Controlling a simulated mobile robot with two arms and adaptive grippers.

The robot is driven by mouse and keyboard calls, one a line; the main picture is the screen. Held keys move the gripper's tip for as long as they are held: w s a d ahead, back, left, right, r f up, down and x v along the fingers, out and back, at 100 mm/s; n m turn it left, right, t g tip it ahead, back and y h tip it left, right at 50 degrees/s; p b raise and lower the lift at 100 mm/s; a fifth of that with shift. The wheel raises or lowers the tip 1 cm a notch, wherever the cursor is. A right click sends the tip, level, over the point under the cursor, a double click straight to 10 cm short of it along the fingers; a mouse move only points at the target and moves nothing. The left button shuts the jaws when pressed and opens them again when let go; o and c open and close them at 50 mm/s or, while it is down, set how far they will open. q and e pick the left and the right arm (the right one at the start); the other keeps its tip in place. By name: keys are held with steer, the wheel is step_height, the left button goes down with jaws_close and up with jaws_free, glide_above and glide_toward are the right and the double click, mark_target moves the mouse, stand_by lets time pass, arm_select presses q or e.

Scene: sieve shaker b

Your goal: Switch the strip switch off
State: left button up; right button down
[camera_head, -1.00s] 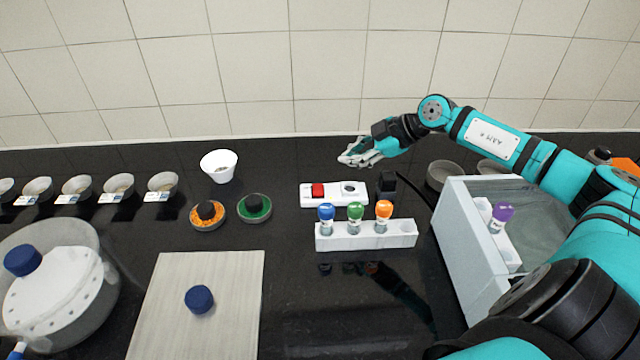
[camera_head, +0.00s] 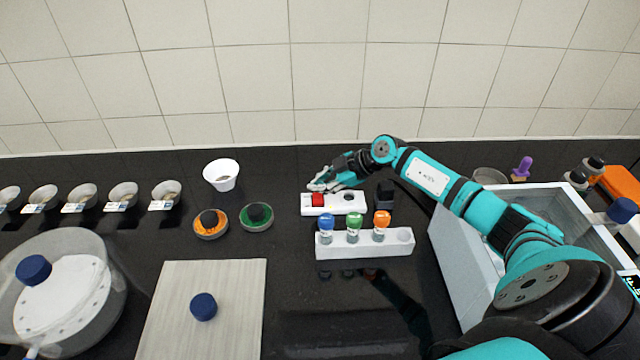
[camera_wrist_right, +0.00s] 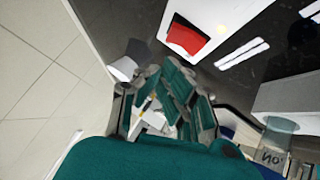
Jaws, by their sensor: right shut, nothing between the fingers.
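The white power strip (camera_head: 345,206) lies on the black counter, with a red rocker switch (camera_head: 318,200) at its left end and a round socket to the right. In the right wrist view the strip (camera_wrist_right: 207,12) and red switch (camera_wrist_right: 187,38) show at the top. My right gripper (camera_head: 318,186) is shut and empty, just behind and above the red switch. It appears close to the switch; I cannot tell whether it touches. The gripper fingers (camera_wrist_right: 165,95) show in the wrist view, apart from the switch in the picture. My left gripper is not in view.
A white rack (camera_head: 365,245) with blue-, green- and orange-capped vials stands in front of the strip. A black plug block (camera_head: 385,193) sits at its right. A white cup (camera_head: 221,174) and two coloured dishes are left. A grey open box (camera_head: 455,255) stands right.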

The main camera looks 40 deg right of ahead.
mark_target(320, 196)
steer(key=shift+w+d+f, duration=0.15)
steer(key=shift+f, duration=0.45)
steer(key=shift+w+d+f, duration=0.15)
steer(key=shift+f, duration=0.45)
steer(key=shift+w+d+f, duration=0.1)
steer(key=shift+w, duration=0.05)
steer(key=shift+f, duration=0.15)
